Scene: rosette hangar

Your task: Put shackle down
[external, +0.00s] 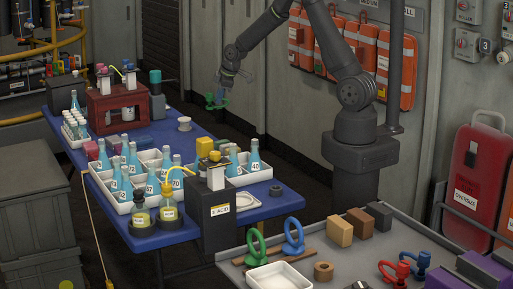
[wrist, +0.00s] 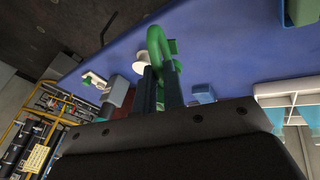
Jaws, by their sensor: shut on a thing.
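My gripper (external: 222,88) is shut on a green shackle (external: 215,101) and holds it up in the air over the far right side of the blue table (external: 190,212). In the wrist view, the green shackle (wrist: 156,42) stands out past the fingertips, its loop against the blue tabletop behind. Its lower part is hidden between the fingers. The gap between shackle and tabletop cannot be judged exactly.
White crates of blue bottles (external: 137,196), a red rack (external: 116,104) and a grey acid box (external: 216,213) crowd the table. A white spool (external: 184,123) stands near clear blue surface. A grey bench (external: 340,272) in front holds another green shackle (external: 256,247) and a blue one (external: 293,237).

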